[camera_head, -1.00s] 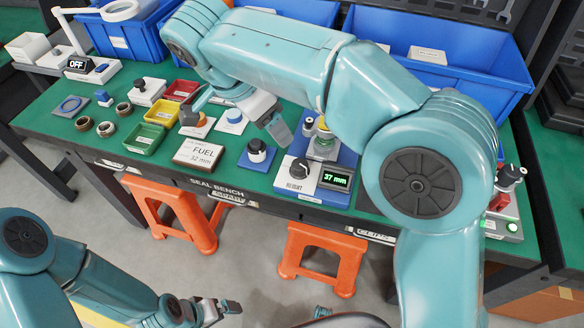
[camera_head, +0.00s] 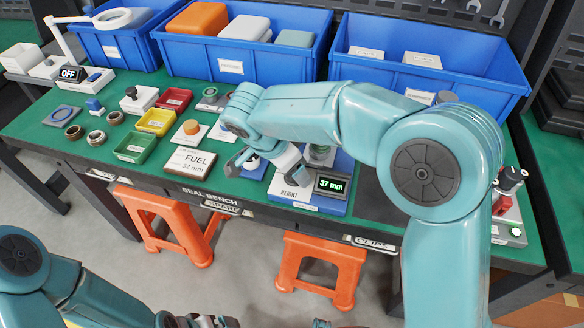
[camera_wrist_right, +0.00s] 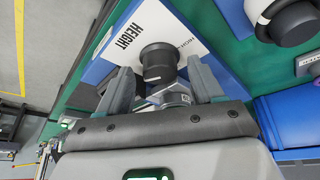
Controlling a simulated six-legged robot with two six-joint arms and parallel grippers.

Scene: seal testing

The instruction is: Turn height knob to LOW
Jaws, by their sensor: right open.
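The white HEIGHT plate (camera_head: 290,190) sits on a blue base at the bench's front edge, beside a display (camera_head: 331,185) reading 37 mm. In the head view my right gripper (camera_head: 268,166) is low over this plate and hides the knob. In the right wrist view the black height knob (camera_wrist_right: 158,62) stands on the plate, between and slightly beyond the open fingertips (camera_wrist_right: 160,76). I cannot tell whether either finger touches it. The knob's pointer is not readable. My left gripper (camera_head: 205,321) is at the bottom edge, away from the bench; its jaws are unclear.
Blue bins (camera_head: 230,67) line the back.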

